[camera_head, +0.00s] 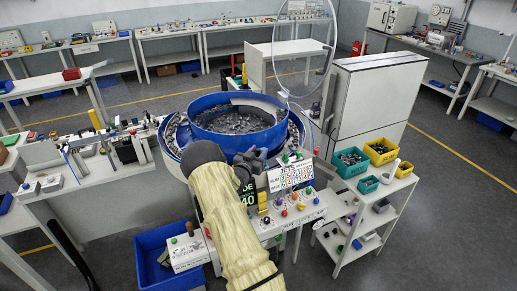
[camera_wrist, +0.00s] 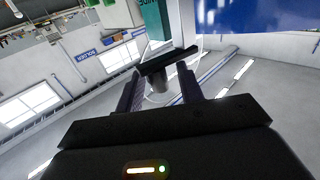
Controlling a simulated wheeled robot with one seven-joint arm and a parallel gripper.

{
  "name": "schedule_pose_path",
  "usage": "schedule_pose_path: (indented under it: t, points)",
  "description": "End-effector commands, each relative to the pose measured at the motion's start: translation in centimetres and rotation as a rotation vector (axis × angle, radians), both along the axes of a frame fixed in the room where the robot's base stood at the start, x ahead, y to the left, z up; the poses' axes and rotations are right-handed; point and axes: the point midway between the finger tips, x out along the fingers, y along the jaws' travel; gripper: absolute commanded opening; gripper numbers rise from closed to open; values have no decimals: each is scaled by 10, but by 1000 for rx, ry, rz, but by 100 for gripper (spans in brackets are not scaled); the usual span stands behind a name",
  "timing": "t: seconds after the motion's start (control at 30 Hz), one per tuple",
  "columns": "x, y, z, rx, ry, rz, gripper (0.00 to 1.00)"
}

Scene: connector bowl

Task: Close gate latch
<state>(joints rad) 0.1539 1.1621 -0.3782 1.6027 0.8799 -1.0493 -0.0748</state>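In the head view my gripper (camera_head: 246,168) is at the front edge of the big blue bowl (camera_head: 204,107), partly hidden by my arm. A small dark grey piece (camera_head: 255,155) shows beside it at the bowl's front; I cannot tell for sure whether this is the gate latch. In the wrist view the two fingers of my gripper (camera_wrist: 161,84) stand apart. A dark bar with a short grey post (camera_wrist: 167,62) lies just beyond and between the fingertips. I cannot tell whether the fingertips touch it. A blue surface (camera_wrist: 255,14) fills the top right.
A control panel with coloured knobs (camera_head: 292,211) and a white sign (camera_head: 290,175) stand close right of my gripper. A blue bin (camera_head: 160,268) is on the floor at left. A white cart (camera_head: 362,218) with small bins stands at right.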

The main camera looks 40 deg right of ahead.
Motion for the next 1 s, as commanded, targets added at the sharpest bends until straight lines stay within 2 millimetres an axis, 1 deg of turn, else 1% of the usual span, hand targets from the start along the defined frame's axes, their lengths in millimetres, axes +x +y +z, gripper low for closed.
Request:
schedule_pose_path:
  t: [0.1, 0.33, 0.37, 0.4, 0.53, 0.57, 1.0]
  points:
    - [2, -5, 0, 0, 0, -1, 37]
    - [2, -5, 0, 0, 0, 0, 37]
    - [2, -5, 0, 0, 0, -1, 35]
    - [2, -5, 0, 0, 0, 0, 27]
    - [2, -5, 0, 0, 0, 0, 2]
    - [2, -5, 0, 0, 0, 0, 0]
    - [2, -7, -2, 0, 0, 38, 0]
